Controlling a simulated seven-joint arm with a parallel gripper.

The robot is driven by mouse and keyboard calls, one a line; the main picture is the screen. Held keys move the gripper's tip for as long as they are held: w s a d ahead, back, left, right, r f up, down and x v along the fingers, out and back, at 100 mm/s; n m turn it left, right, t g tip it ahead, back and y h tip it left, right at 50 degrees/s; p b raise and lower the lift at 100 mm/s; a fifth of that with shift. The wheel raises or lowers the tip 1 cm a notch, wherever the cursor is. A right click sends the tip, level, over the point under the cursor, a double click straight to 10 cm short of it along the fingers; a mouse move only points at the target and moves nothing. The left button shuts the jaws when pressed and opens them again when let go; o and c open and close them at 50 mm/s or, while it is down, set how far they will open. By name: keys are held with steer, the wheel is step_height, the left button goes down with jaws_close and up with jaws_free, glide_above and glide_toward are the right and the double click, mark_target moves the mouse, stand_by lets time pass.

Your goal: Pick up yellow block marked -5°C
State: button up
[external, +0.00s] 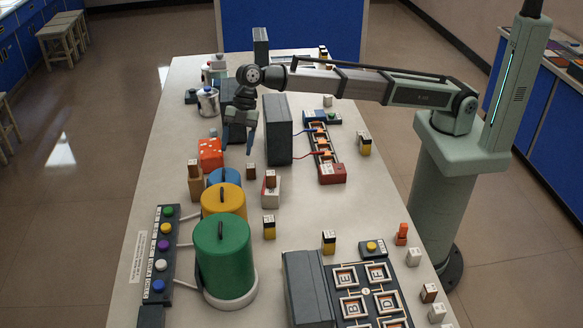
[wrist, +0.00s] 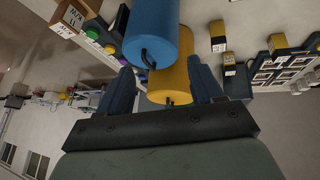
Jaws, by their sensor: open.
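Several small yellow blocks with dark tops and white labels stand on the table. One yellow block (external: 269,228) is right of the yellow cylinder, another yellow block (external: 329,242) is farther right, and a third yellow block (external: 365,145) is beyond the red-wired board. The wrist view shows a yellow block (wrist: 218,37) and another yellow block (wrist: 229,66) beside the cylinders. Their labels are too small to read, so I cannot tell which says -5°C. My gripper (external: 238,148) is open and empty, pointing down above the table. Its fingers also show in the wrist view (wrist: 162,85).
Blue (external: 222,177), yellow (external: 224,202) and green (external: 222,250) lidded cylinders stand nearby. A button panel (external: 161,255) and lettered board (external: 365,290) are at the near end.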

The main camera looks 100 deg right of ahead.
mark_target(269, 226)
steer(key=s+a+f+n+g, duration=0.1)
steer(key=s+a+f+g, duration=0.15)
steer(key=a, duration=0.35)
steer(key=s+a+f+n+g, duration=0.1)
steer(key=s+a+f, duration=0.25)
steer(key=a, duration=0.25)
steer(key=shift+h, duration=0.5)
steer(key=x, duration=0.8)
steer(key=shift+s+a+f, duration=0.1)
steer(key=shift+s+f, duration=0.05)
steer(key=shift+s, duration=0.1)
steer(key=shift+x, duration=2.65)
steer(key=shift+s, duration=0.15)
steer(key=c, duration=1.1)
